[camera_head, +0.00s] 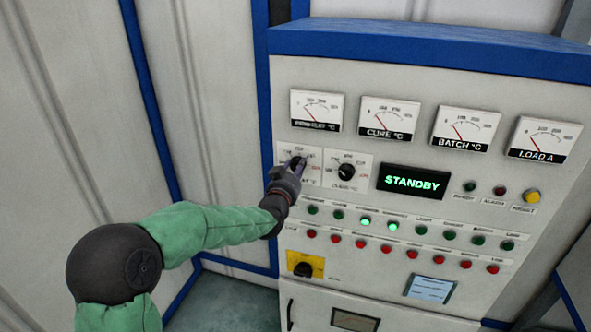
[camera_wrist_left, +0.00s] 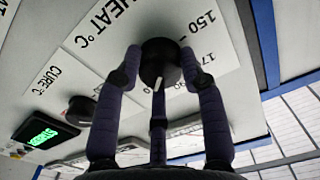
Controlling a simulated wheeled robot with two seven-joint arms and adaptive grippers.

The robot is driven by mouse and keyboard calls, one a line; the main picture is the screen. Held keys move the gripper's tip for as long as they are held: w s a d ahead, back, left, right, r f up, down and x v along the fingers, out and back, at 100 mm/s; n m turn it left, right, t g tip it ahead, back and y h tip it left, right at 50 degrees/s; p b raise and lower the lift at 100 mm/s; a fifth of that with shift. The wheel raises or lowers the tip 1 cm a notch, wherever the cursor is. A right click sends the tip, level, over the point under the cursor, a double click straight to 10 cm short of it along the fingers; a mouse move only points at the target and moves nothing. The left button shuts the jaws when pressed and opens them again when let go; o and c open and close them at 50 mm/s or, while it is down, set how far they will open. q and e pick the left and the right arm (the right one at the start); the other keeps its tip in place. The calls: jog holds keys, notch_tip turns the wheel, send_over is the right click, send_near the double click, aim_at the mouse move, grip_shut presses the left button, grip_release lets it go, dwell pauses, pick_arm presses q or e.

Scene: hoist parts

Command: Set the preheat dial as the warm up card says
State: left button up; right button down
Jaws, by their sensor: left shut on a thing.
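The preheat dial (camera_wrist_left: 160,62) is a round black knob on a white scale plate; 150 and a partly hidden 17-something show beside it in the wrist view. A short white pointer mark shows on its lower edge in that view. My left gripper (camera_head: 296,166) is shut on the dial, its dark fingers on either side of it. In the head view the fingers hide most of the dial and its setting is unclear. A light blue card (camera_head: 430,289) is on the lower panel; its print is too small to read, and I cannot tell whether it is the warm up card. My right gripper is out of view.
The cure dial (camera_head: 347,171) sits just right of the preheat dial. The display (camera_head: 412,183) reads STANDBY in green. Several gauges (camera_head: 388,118) line the top. Rows of green and red buttons and a yellow-backed rotary switch (camera_head: 304,267) are below.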

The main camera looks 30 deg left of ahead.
pick_arm(q)
jog(key=n+b, duration=1.9)
jog(key=shift+n, duration=0.4)
dwell(0.4)
jog(key=o, duration=1.2)
jog(key=shift+c, duration=0.2)
jog(key=shift+s, duration=0.1)
jog(key=v, duration=1.1)
jog(key=shift+s+d, duration=0.2)
jog(key=shift+s, duration=0.2)
